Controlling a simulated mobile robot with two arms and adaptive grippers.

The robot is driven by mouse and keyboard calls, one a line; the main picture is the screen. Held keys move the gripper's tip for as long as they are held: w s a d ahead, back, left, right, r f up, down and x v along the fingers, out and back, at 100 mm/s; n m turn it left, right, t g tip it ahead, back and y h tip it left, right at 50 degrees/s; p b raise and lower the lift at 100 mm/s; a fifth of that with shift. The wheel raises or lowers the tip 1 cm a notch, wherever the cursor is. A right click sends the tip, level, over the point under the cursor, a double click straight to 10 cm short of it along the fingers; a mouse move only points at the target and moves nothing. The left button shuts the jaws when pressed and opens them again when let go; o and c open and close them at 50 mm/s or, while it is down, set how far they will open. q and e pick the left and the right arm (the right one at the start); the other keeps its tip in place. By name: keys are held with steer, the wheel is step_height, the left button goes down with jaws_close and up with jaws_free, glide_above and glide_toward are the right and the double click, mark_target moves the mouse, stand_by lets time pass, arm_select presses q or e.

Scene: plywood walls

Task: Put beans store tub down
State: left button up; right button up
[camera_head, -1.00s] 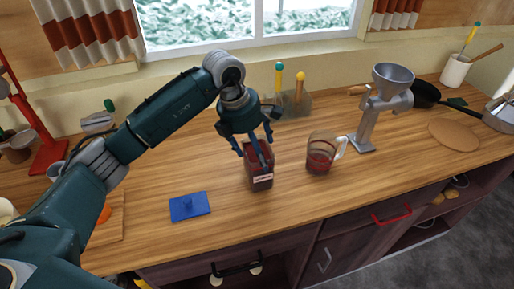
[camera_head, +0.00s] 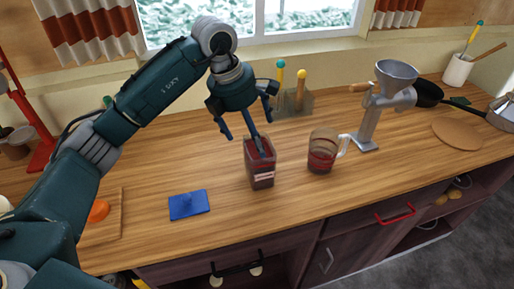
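The beans store tub (camera_head: 261,178) is a clear square container with dark red contents and a pale label, standing upright on the wooden worktop. My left gripper (camera_head: 246,140) is above it with its fingers spread. One finger overlaps the tub's open top; I cannot tell whether its tip is still inside or touching. My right gripper is not in view.
A glass jug (camera_head: 322,155) with red contents stands to the right of the tub, with a metal grinder (camera_head: 370,115) beyond. A utensil holder (camera_head: 293,103) is behind. A cutting board (camera_head: 105,222) is at left. The worktop between lid and tub is clear.

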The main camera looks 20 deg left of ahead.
arm_select(q)
steer(key=b+v, duration=0.1)
steer(key=v, duration=0.5)
steer(key=shift+r, duration=0.25)
steer(key=shift+s, duration=0.1)
